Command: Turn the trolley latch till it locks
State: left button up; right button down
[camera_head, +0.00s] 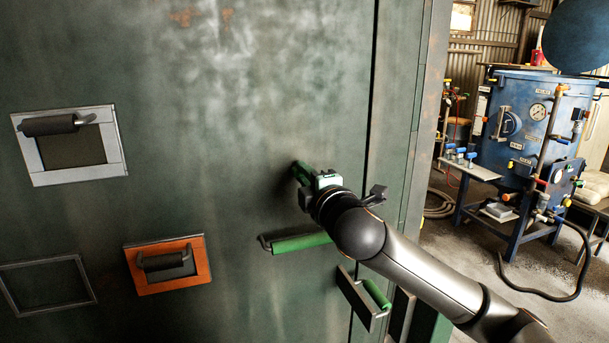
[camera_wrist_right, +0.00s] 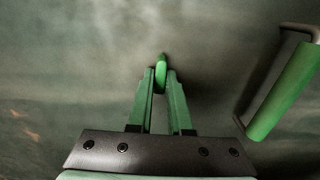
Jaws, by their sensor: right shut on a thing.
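My right gripper (camera_head: 303,174) is up against a large dark green metal door (camera_head: 220,120). In the right wrist view its two green fingers (camera_wrist_right: 161,88) are closed around a small rounded green grip (camera_wrist_right: 161,66), which I take to be the trolley latch. In the head view the gripper hides this grip, so its angle and whether it is locked cannot be told. My left gripper is out of view.
A green bar handle (camera_head: 300,243) sits just below my right gripper; it also shows in the right wrist view (camera_wrist_right: 285,92). A second green handle (camera_head: 377,293) is lower right. Framed panels (camera_head: 29,159) are at left. A blue machine (camera_head: 523,120) stands back right.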

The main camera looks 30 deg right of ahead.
jog(key=shift+m, duration=0.3)
jog(key=m+p, duration=0.4)
jog(key=m, duration=0.8)
jog(key=shift+a+f, duration=0.1)
jog(key=shift+f, duration=0.05)
jog(key=m+p, duration=0.3)
jog(key=m, duration=0.2)
jog(key=shift+a, duration=0.1)
jog(key=shift+f+m, duration=0.1)
jog(key=shift+m, duration=0.2)
dwell(0.4)
jog(key=c, duration=0.8)
grip_release()
jog(key=shift+c, duration=0.2)
